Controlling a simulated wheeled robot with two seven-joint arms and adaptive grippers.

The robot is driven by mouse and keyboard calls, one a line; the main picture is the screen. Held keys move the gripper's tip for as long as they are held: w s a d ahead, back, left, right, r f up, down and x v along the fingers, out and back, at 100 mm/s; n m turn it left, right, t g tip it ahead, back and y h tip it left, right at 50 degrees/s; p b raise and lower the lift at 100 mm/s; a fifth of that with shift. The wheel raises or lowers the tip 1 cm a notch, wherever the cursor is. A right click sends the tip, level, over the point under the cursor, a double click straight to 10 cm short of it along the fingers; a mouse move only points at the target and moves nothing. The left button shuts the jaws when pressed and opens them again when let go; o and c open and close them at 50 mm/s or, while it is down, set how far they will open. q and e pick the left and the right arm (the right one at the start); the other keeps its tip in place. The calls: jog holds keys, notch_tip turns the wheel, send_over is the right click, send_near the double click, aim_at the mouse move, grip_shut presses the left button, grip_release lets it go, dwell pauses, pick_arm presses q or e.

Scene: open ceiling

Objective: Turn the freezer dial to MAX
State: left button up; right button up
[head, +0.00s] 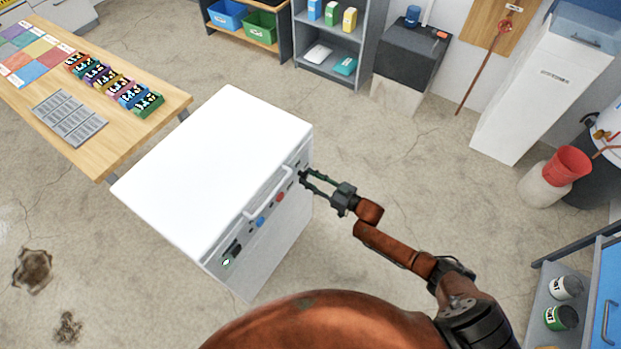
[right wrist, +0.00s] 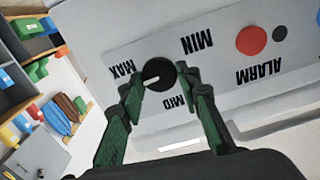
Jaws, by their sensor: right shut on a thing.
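The white chest freezer (head: 215,165) stands in the middle of the head view, with a control panel along its front edge. In the right wrist view the black freezer dial (right wrist: 158,73) sits on a grey panel among upside-down labels MAX (right wrist: 122,69), MID (right wrist: 180,101) and MIN (right wrist: 197,40). Its white mark points to the lower left of the picture, between MAX and MID. My right gripper (head: 304,178) is shut on the dial, one green finger on each side of it in the right wrist view (right wrist: 158,84). My left gripper is not in view.
A red button (right wrist: 251,40) marked ALARM is beside the dial. A white handle (head: 268,192) juts from the freezer front. A wooden table (head: 150,95) with coloured items stands behind left. A blue cabinet (head: 604,290) is at right. The floor (head: 400,180) right of the freezer is clear.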

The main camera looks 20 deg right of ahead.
jog(key=shift+d+m, duration=0.1)
jog(key=shift+m, duration=1.2)
jog(key=o, duration=1.1)
jog(key=v, duration=1.1)
jog(key=shift+s+d, duration=0.3)
